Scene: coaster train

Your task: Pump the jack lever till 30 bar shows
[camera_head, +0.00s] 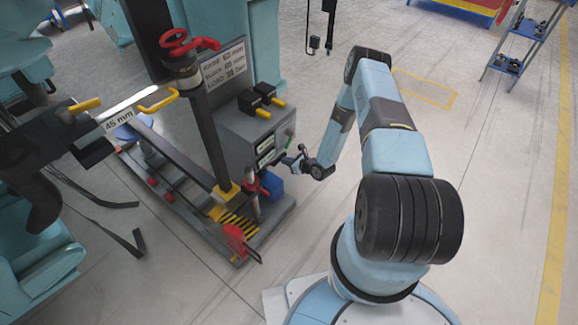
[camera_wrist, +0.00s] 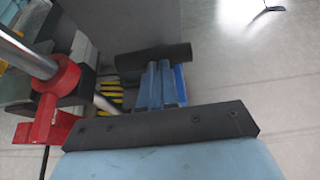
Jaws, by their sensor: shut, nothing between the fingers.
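My gripper (camera_head: 291,161) is beside the right face of a grey cabinet, above a blue box (camera_head: 272,187) on the cart's base. In the wrist view its two blue fingers (camera_wrist: 160,70) lie side by side, shut and empty. A black cylinder (camera_wrist: 140,62), perhaps the lever's grip, lies across just beyond the fingertips; I cannot tell whether they touch. A silver rod (camera_wrist: 104,103) runs near it at lower left, partly hidden by my gripper. Two small displays (camera_head: 265,146) on the cabinet face are too small to read. A sign (camera_head: 224,65) carries a line ending in 30 bar.
A metal post with a red collar (camera_wrist: 66,76) stands close left of my gripper; it also shows in the head view (camera_head: 252,190). A red part (camera_head: 238,240) sits at the cart's front edge. A dark column with a red handwheel (camera_head: 182,42) rises left.

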